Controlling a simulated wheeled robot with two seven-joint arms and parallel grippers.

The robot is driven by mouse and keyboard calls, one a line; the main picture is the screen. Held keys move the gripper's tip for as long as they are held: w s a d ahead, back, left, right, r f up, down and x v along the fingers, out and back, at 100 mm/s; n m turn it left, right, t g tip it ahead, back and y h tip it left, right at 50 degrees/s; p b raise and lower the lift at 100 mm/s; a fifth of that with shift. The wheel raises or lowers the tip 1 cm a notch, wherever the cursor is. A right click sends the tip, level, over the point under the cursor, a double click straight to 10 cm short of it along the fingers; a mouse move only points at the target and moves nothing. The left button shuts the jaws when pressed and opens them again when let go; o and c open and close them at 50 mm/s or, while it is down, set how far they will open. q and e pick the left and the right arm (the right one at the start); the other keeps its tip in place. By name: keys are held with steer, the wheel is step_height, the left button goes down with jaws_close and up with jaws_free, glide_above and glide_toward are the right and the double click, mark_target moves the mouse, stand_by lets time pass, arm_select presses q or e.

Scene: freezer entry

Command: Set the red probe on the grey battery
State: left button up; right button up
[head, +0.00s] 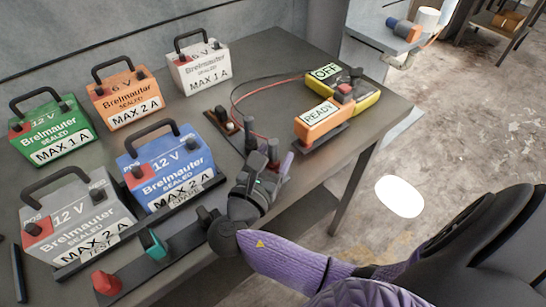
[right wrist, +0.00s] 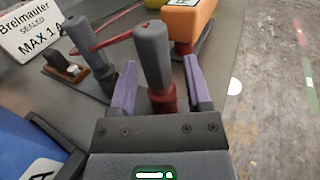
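The red probe (right wrist: 153,55) has a grey handle and a red lower part and stands upright. It also shows in the head view (head: 273,150). My right gripper (right wrist: 160,88) is open, with one purple finger on each side of the probe and small gaps visible. In the head view the right gripper (head: 270,168) is at the table's front edge. The grey battery (head: 85,222), marked 12 V, MAX 2 A and TEST, stands at the front left, with a red POS terminal (head: 38,229) on its left. My left gripper is not in view.
A second grey-handled probe (right wrist: 92,52) stands left of the red one. A blue battery (head: 168,165) stands between the grey battery and my gripper. Green, orange and white batteries stand behind. An orange READY box (head: 322,124) and yellow tester (head: 357,97) are at right.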

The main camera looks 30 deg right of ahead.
jaws_close()
step_height(320, 180, up, 10)
steer(key=p, duration=0.5)
steer(key=shift+r, duration=0.1)
steer(key=shift+r+p, duration=1.95)
steer(key=shift+p, duration=0.85)
